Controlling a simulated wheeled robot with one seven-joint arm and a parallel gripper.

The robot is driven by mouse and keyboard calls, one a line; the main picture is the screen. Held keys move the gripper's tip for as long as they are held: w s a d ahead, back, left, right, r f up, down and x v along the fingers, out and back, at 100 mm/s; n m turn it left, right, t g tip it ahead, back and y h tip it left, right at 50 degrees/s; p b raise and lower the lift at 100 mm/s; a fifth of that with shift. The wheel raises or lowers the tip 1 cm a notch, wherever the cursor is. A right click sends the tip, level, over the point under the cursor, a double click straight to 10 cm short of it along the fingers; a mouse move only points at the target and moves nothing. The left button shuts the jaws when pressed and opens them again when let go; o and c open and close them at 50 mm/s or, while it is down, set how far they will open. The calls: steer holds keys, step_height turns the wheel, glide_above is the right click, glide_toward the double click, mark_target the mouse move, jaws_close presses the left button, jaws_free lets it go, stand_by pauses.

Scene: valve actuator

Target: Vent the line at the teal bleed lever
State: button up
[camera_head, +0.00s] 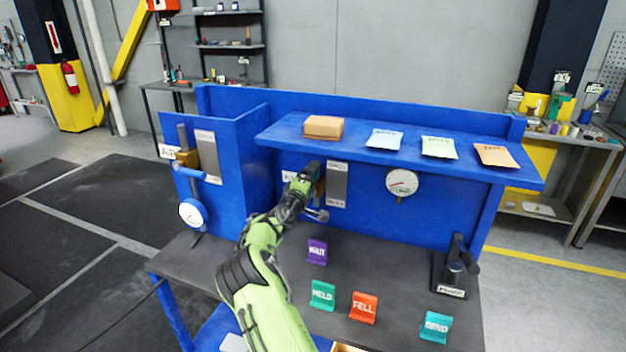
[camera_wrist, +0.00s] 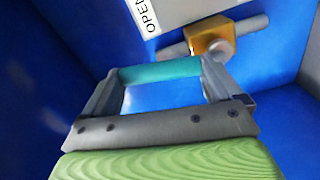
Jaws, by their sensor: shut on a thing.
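The teal bleed lever (camera_wrist: 160,70) lies crosswise between my fingertips in the wrist view. My gripper (camera_wrist: 158,78) is shut on it, one finger at each end of the teal part. A brass valve body (camera_wrist: 210,42) on a grey pipe sits just beyond, to the upper right. In the head view my gripper (camera_head: 312,176) reaches the blue back panel under the shelf, beside a grey plate (camera_head: 337,184). The lever is hidden there behind my gripper and wrist.
A second valve with a blue lever (camera_head: 190,173) and gauge (camera_head: 193,212) is at left. Another gauge (camera_head: 402,183) is right of my gripper.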

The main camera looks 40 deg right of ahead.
steer(key=shift+w+a+n, duration=0.25)
steer(key=shift+w+n, duration=0.15)
steer(key=shift+n, duration=0.4)
steer(key=o, duration=1.2)
steer(key=shift+c, duration=0.2)
steer(key=shift+a, duration=0.15)
steer(key=v, duration=1.5)
steer(key=shift+s+a+b, duration=0.2)
steer(key=shift+a+b, duration=0.05)
steer(key=shift+b, duration=0.1)
